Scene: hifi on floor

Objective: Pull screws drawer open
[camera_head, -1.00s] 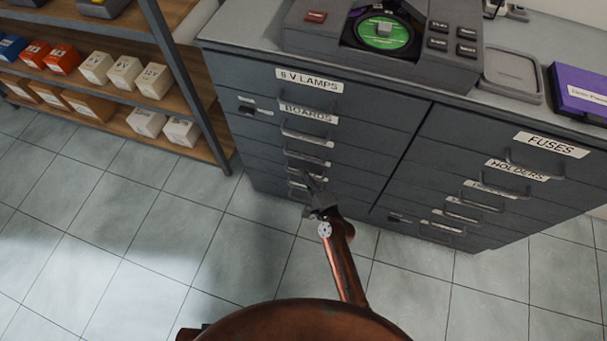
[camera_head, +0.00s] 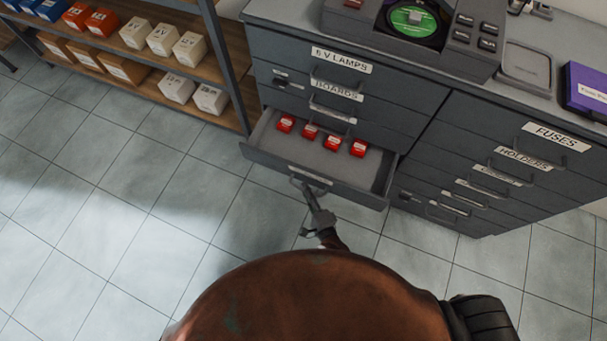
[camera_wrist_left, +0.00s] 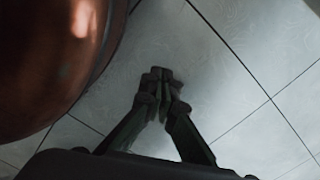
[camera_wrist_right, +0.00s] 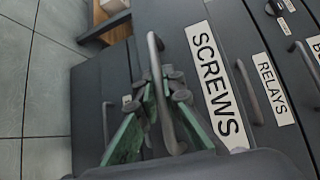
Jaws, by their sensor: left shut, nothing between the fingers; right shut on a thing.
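The screws drawer (camera_head: 268,161) in the left cabinet stands pulled out, with several small red boxes (camera_head: 332,142) on its grey floor. Its SCREWS label (camera_wrist_right: 214,84) reads clearly in the right wrist view. My right gripper (camera_head: 309,190) is at the drawer front, shut on the drawer handle (camera_wrist_right: 165,105); its fingers (camera_wrist_right: 165,82) close around the bar. My left gripper (camera_wrist_left: 161,80) is shut and empty above the tiled floor in the left wrist view. The head view does not show it.
Shut drawers labelled 6 V LAMPS (camera_head: 341,60) and BOARDS (camera_head: 336,90) lie above. A FUSES drawer (camera_head: 555,137) is in the right column. A wooden shelf (camera_head: 215,60) with boxes stands at the left. The tiled floor (camera_head: 110,190) in front is clear.

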